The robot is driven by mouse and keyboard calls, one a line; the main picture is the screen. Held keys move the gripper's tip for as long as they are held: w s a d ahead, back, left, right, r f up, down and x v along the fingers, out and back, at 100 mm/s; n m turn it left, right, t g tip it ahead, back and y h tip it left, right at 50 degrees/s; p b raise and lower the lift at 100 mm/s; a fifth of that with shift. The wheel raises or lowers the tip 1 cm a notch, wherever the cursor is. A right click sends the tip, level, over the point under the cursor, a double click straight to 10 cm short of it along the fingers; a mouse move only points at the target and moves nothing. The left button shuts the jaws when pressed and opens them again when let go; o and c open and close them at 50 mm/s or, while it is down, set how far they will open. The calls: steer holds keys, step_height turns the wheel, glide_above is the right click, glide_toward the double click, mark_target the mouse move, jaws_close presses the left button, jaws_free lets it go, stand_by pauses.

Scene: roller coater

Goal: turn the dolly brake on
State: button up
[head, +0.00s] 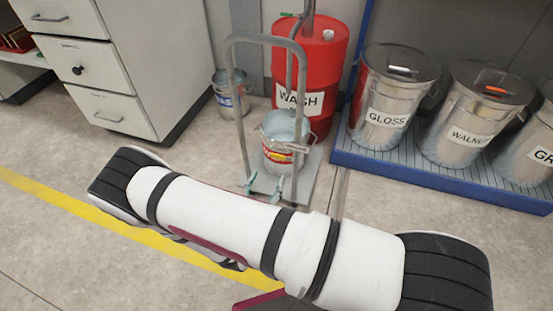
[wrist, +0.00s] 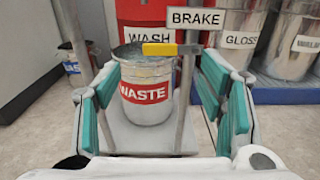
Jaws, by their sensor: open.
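The dolly has a grey upright handle frame (head: 236,105) and a flat grey platform (head: 309,170). In the wrist view a yellow brake lever (wrist: 160,49) lies about level, reaching left from a grey post below a white BRAKE sign (wrist: 197,18). A WASTE bucket (wrist: 146,108) stands on the platform behind the lever in that view. My gripper (wrist: 160,85) is open and empty, its teal pads wide apart. The lever shows between and slightly above the fingertips, apart from them. In the head view my arm hides most of the gripper.
A red WASH drum (head: 311,67) stands behind the dolly. Lidded cans, such as the GLOSS can (head: 388,95), stand on a blue pallet (head: 450,193) at right. White drawers (head: 100,95) are at left, with a small bucket (head: 229,92) beside them. Floor is clear in front.

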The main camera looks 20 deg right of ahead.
mark_target(278, 156)
steer(key=b+x, duration=0.2)
steer(key=x, duration=0.8)
steer(key=shift+b, duration=0.3)
steer(key=shift+s, duration=0.1)
jaws_close()
